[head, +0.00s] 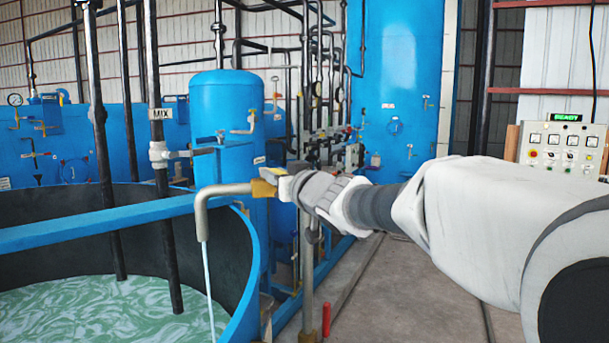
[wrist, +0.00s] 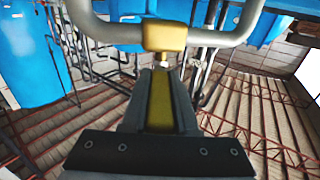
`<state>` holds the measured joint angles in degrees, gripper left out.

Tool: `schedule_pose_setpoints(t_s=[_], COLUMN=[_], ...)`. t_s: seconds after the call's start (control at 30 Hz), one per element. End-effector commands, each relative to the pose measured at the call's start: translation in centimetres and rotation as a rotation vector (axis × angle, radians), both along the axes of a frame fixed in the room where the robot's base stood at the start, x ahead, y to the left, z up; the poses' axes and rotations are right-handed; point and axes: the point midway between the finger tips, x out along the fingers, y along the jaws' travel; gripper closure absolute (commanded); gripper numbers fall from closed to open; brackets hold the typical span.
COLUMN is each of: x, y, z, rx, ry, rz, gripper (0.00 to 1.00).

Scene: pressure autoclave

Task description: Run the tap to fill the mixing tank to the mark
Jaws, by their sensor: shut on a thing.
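The mixing tank (head: 251,245) is a round blue-rimmed vessel with dark inner walls at the lower left of the head view. Swirling green liquid (head: 90,310) stands in it, well below the rim. The tap (head: 222,190) has a grey bent spout over the tank's edge, and a thin pale stream (head: 209,285) runs down from it. My gripper (head: 288,186) is at the tap's brass valve, shut on the tap handle. In the wrist view, the yellow handle (wrist: 160,105) lies between the jaws, below the brass valve body (wrist: 164,36). I cannot make out the fill mark.
A pipe labelled MIX (head: 161,130) and a dark vertical pipe (head: 103,160) go down into the tank. A blue beam (head: 90,228) crosses its top. A control panel (head: 563,146) with a green display stands at the right. Bare floor (head: 400,290) lies below my arm.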

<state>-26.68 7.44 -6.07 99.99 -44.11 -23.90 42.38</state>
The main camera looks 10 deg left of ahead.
Motion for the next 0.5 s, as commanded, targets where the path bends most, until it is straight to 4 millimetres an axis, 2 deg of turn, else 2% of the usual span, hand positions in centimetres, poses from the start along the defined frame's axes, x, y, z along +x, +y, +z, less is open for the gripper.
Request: schedule_pose_setpoints(t_s=[0.5], x=[0.11], y=[0.04], z=[-0.29], rx=[0.001], ry=[-0.008], rz=[-0.025], gripper=[1.00])
